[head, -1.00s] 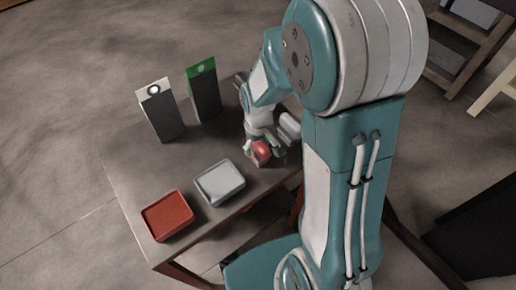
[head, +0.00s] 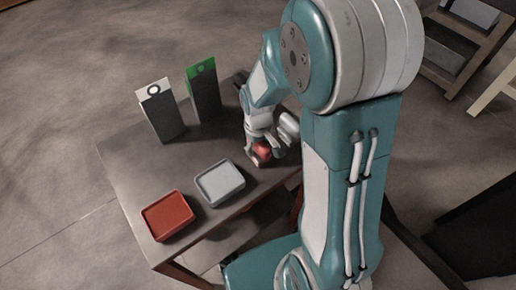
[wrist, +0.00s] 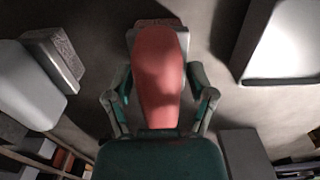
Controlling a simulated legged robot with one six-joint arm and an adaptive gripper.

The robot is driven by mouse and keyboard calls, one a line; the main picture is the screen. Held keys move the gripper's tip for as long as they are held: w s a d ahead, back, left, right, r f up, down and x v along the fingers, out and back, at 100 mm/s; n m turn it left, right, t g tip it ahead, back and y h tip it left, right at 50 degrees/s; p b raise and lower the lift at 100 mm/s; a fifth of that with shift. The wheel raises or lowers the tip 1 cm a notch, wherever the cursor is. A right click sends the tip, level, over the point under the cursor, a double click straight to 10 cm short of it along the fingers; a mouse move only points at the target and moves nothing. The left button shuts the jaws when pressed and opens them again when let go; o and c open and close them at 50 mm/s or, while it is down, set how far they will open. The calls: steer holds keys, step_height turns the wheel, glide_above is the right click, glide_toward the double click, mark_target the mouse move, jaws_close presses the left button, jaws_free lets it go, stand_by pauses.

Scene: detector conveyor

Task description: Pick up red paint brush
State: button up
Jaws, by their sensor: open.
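A red object (head: 263,149), perhaps the brush, is at the table's right side, partly covered by my gripper (head: 259,152). In the wrist view the red piece (wrist: 159,70) is a long rounded shape with a shadow across it. It lies between the two spread fingers of my gripper (wrist: 160,102), with a finger close on each side. The fingers are open, and I cannot tell whether either touches it. Its lower end is hidden behind the dark gripper body. No bristles can be made out.
On the table (head: 130,165) are a red tray (head: 168,215) and a grey tray (head: 220,183) at the front. A white-topped dark box (head: 160,110) and a green-topped dark box (head: 203,90) stand at the back. The table's left side is clear.

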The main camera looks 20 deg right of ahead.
steer(key=c, duration=0.5)
steer(key=shift+s, duration=0.1)
jaws_close()
steer(key=shift+s+f, duration=0.1)
steer(key=shift+s, duration=0.05)
